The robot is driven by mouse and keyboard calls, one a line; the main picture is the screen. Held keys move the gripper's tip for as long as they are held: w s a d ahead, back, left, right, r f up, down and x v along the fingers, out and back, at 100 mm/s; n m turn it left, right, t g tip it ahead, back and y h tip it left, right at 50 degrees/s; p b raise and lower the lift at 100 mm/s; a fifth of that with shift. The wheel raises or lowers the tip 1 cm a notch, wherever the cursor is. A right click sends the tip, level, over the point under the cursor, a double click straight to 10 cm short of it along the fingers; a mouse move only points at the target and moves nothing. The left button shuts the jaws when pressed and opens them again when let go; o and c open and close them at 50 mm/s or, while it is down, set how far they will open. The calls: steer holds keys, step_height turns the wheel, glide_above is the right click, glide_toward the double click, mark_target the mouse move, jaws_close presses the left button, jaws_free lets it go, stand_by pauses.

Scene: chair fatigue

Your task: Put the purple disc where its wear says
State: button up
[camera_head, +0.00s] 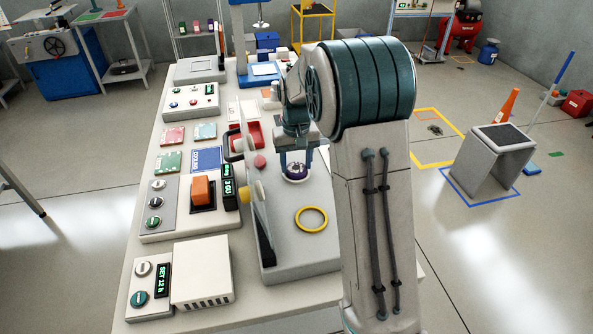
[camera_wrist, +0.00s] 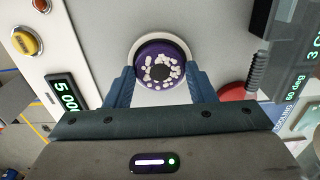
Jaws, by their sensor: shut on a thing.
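The purple disc (camera_head: 296,176) is between the fingertips of my gripper (camera_head: 297,165), over the grey machine bed. In the wrist view the purple disc (camera_wrist: 148,79) has a dark centre and many pale chips or spots around it. A white ring (camera_wrist: 182,44) shows around its far side; I cannot tell whether the disc sits in the ring or just above it. My gripper (camera_wrist: 160,84) is shut on the disc, with one blue finger on each side. The head view hides part of the disc behind the fingers.
A yellow ring (camera_head: 311,219) lies on the bed in front of my gripper. To the left are red (camera_head: 172,136), teal (camera_head: 205,131), green (camera_head: 168,162) and blue (camera_head: 206,158) panels, a red tray (camera_head: 251,133) and control boxes. A white box (camera_head: 203,272) stands at the near left.

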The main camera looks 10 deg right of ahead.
mark_target(296, 167)
steer(key=shift+r+p, duration=1.5)
steer(key=shift+r, duration=0.85)
